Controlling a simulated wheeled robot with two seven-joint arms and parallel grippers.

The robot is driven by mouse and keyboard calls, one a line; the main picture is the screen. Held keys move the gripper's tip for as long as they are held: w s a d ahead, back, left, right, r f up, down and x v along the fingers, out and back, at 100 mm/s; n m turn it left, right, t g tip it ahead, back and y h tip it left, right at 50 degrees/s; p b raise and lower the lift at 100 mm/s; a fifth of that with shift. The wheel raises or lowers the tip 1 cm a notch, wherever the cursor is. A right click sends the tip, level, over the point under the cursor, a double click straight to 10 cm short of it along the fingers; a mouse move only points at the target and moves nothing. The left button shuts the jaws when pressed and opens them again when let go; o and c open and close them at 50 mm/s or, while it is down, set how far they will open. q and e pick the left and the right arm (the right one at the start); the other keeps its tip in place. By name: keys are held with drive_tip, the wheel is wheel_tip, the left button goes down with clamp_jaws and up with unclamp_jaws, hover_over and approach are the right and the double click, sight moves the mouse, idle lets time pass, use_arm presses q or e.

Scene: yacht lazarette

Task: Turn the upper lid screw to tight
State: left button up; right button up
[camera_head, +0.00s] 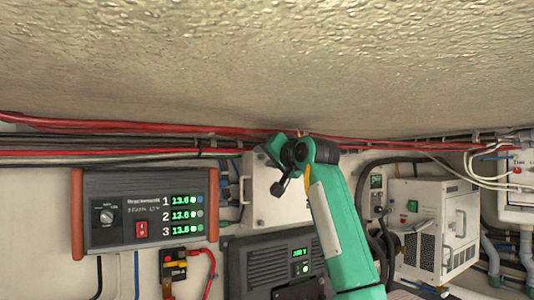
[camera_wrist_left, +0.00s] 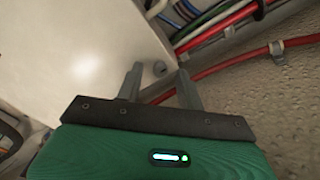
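The white box (camera_head: 283,205) on the wall is partly covered by my left arm in the head view. Its white face (camera_wrist_left: 95,45) fills the upper left of the left wrist view. A small grey round screw (camera_wrist_left: 160,69) sits near the edge of this face. My left gripper (camera_wrist_left: 160,85) is open, with its two grey fingers apart. The screw shows in the gap between the fingertips; I cannot tell whether they touch it. In the head view my left gripper (camera_head: 268,148) is at the box's upper edge, fingers hard to make out. My right gripper is not in view.
Red cables (camera_head: 130,125) run along the wall top, just above the gripper. A panel with green numbers (camera_head: 145,212) is on the left. A dark unit (camera_head: 265,268) sits below the box. A white vented cabinet (camera_head: 435,225) is on the right. The textured ceiling (camera_head: 270,60) is close overhead.

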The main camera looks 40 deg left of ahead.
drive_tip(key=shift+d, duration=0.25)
use_arm(q)
clamp_jaws()
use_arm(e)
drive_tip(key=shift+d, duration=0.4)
